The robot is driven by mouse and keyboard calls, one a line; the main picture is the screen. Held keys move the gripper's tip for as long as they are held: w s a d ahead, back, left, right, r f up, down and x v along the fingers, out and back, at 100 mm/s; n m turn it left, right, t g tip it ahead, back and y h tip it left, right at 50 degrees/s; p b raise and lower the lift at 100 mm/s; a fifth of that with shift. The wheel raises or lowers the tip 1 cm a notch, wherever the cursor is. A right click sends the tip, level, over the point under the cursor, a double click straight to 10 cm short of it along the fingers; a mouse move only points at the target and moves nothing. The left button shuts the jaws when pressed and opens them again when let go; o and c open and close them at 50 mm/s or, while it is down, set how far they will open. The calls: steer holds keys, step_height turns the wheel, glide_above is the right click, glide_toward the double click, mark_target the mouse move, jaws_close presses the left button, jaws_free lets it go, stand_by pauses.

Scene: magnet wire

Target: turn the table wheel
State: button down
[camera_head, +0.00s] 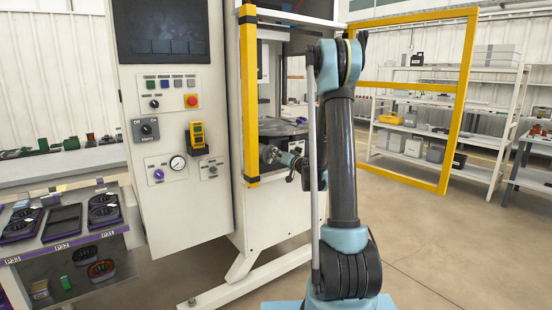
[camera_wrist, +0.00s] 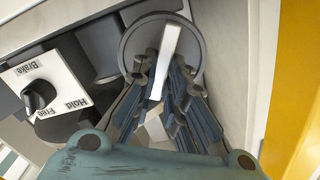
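In the wrist view a round grey wheel (camera_wrist: 128,38) with a raised rim fills the top middle, just beyond my fingertips. My gripper (camera_wrist: 164,65) reaches over its lower part, with its fingers apart on either side of a pale bar (camera_wrist: 171,45) that lies across the wheel. I cannot tell whether the fingers touch the bar or the rim. In the head view my gripper (camera_head: 291,160) is at the machine opening behind the yellow post, just right of the small dark wheel (camera_head: 268,153). My arm hides part of this area.
A Brake/Hold/Free knob (camera_wrist: 40,95) sits left of the wheel. A yellow post (camera_head: 250,95) stands close to my gripper, and the grey round table (camera_head: 282,127) lies above it. The control panel (camera_head: 180,215) is to the left. Open floor lies at right.

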steer(key=shift+n, duration=0.3)
steer(key=shift+s+a+n, duration=0.1)
steer(key=shift+n, duration=1.2)
steer(key=shift+s+a+n, duration=0.1)
steer(key=shift+n, duration=1.2)
steer(key=c, duration=1.6)
jaws_free()
steer(key=shift+r, duration=0.1)
steer(key=v, duration=1.2)
